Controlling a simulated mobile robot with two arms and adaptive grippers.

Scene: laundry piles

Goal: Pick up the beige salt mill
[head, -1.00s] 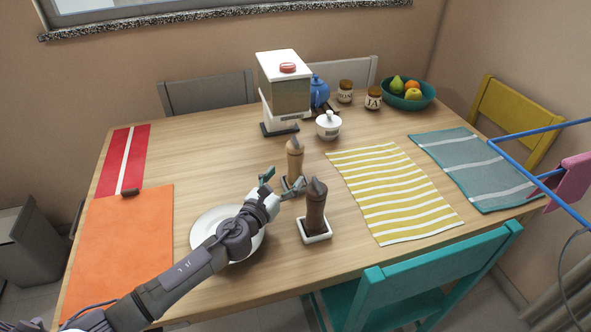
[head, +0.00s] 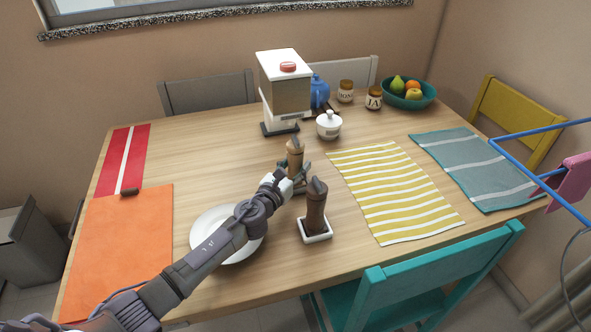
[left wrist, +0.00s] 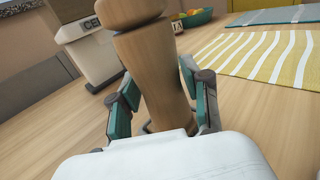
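The beige salt mill (head: 295,158) stands upright near the middle of the table, behind the dark brown mill (head: 315,208) in its white dish. My left gripper (head: 294,178) is at the salt mill's lower body. In the left wrist view the salt mill (left wrist: 154,75) fills the space between the two teal-padded fingers (left wrist: 160,108). The fingers stand one on each side of it, spread apart; a gap shows at the left finger, and contact on the right is unclear. The mill's base is partly hidden by the gripper. My right gripper is not in view.
A white plate (head: 205,225) lies under my left forearm. The dark mill's white dish (head: 318,238) is close to the gripper's right. A white dispenser (head: 285,72) and sugar bowl (head: 329,125) stand behind. A yellow striped mat (head: 395,190) lies to the right.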

